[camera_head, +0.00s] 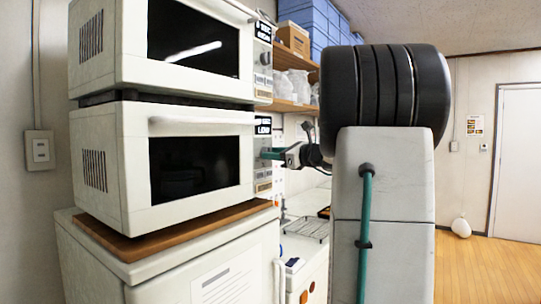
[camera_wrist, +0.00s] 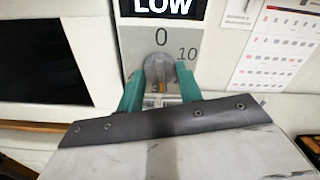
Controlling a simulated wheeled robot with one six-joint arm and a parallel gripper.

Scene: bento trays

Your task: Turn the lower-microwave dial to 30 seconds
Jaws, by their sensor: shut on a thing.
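The lower microwave (camera_head: 190,122) is white with a dark door window and stands under a second one. Its control panel is at its right edge. In the wrist view, the grey round dial (camera_wrist: 158,66) sits on the panel below a black "LOW" label (camera_wrist: 163,7). "0" is printed above the dial and "10" at its upper right. A small orange mark shows at the dial's lower side; the print beneath is partly hidden. My gripper's teal fingers (camera_wrist: 161,74) are shut on the dial, one on each side. My gripper (camera_head: 268,153) reaches the panel in the head view.
The upper microwave (camera_head: 186,45) is directly above. A brown board (camera_head: 150,232) lies under the lower microwave on a white cabinet (camera_head: 190,270). A wire rack (camera_head: 307,228) is on the counter at right. A calendar (camera_wrist: 277,50) hangs right of the panel.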

